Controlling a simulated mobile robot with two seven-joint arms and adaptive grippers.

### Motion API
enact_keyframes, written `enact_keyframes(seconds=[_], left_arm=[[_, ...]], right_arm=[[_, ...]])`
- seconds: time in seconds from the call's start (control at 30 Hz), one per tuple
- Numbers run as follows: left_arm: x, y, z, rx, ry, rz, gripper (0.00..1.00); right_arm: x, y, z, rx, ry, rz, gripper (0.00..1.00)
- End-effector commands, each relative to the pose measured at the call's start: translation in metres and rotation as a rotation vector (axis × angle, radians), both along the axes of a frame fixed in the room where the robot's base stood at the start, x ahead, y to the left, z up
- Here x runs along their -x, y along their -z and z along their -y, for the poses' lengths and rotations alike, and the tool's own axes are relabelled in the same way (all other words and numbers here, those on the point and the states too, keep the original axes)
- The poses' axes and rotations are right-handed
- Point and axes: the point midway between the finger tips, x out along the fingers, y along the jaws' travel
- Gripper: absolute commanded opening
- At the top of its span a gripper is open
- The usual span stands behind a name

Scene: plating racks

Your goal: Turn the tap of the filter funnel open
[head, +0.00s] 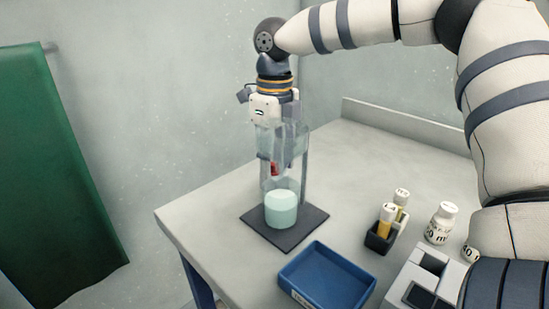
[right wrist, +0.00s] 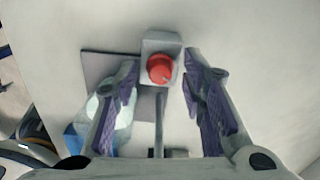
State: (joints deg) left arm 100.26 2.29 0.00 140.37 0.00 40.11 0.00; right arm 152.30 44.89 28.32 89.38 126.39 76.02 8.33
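The filter funnel (head: 302,143) is clear and stands on a dark square base (head: 314,222) with a rod. Its red tap (head: 274,168) shows low on the funnel, partly hidden in the head view. In the right wrist view the red tap knob (right wrist: 160,69) sits in front of a grey block. A clear beaker with pale teal contents (head: 281,210) stands below the funnel. My right gripper (head: 277,152) points down at the funnel, overlapping it. In the right wrist view its purple-padded fingers (right wrist: 161,64) are apart, one either side of the knob, with visible gaps. My left gripper is out of view.
A blue tray (head: 326,266) lies in front of the base. A dark holder with small vials (head: 379,237), a white bottle (head: 440,223) and a grey device (head: 425,278) stand to the right. A green cloth (head: 60,190) hangs at left. The table behind the vials is clear.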

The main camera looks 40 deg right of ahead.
Motion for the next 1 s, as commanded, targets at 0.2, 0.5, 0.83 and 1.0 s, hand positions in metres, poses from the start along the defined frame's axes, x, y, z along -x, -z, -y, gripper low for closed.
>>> enact_keyframes(seconds=[0.2,0.5,0.83,1.0], left_arm=[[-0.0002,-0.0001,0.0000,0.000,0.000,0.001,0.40],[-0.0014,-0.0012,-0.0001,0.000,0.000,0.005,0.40],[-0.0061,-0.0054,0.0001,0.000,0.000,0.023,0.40],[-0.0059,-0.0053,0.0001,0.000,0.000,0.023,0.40]], right_arm=[[-0.0001,-0.0005,0.0000,0.000,0.000,0.001,0.26],[0.0000,-0.0016,0.0000,0.001,0.015,0.002,0.00],[-0.0007,-0.0013,0.0000,0.001,0.264,0.002,0.00],[-0.0007,-0.0013,0.0000,0.001,0.262,0.002,0.00]])
